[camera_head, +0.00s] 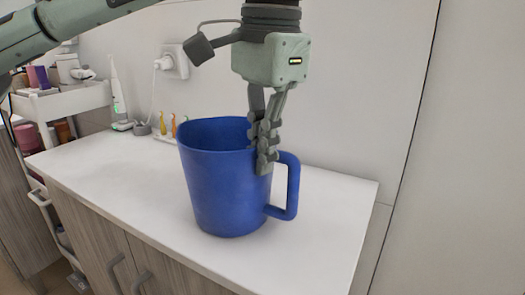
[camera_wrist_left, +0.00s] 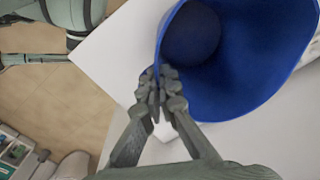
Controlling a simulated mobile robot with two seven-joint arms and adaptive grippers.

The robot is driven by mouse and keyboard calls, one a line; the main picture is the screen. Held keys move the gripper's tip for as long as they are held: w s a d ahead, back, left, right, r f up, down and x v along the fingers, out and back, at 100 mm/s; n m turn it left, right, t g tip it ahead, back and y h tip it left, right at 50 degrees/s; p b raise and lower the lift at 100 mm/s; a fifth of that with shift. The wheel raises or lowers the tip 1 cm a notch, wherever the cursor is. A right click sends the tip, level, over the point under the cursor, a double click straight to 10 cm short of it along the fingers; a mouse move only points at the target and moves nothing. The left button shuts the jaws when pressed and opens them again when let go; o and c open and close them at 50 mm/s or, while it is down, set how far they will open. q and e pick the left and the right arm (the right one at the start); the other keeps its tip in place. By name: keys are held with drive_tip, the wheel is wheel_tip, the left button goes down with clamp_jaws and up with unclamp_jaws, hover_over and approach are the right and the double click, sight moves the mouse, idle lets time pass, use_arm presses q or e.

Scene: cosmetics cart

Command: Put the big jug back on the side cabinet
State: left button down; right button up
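The big jug (camera_head: 222,185) is blue, upright and empty-looking, at the white top of the side cabinet (camera_head: 325,240). Its base seems to rest on the top, near the front edge. Its handle (camera_head: 290,190) points right. My left gripper (camera_head: 264,150) comes down from above at the jug's right rim, beside the handle. Its fingers look closed on the rim wall. The left wrist view shows the fingertips (camera_wrist_left: 160,92) close together at the edge of the jug (camera_wrist_left: 235,75). The handle is hidden there. My right gripper is not in view.
An electric toothbrush (camera_head: 118,95) and small coloured items (camera_head: 172,125) stand at the back left of the top, below a wall socket (camera_head: 175,62). A white cart (camera_head: 70,100) with cosmetics is at the left. The top is clear right of the jug.

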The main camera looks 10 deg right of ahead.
use_arm(q)
drive_tip(key=shift+f, duration=0.1)
drive_tip(key=c, duration=1.7)
unclamp_jaws()
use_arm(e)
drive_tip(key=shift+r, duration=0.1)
use_arm(q)
drive_tip(key=r, duration=0.8)
drive_tip(key=s+r, duration=0.1)
drive_tip(key=r, duration=0.3)
drive_tip(key=shift+d+r, duration=0.15)
drive_tip(key=shift+d, duration=0.1)
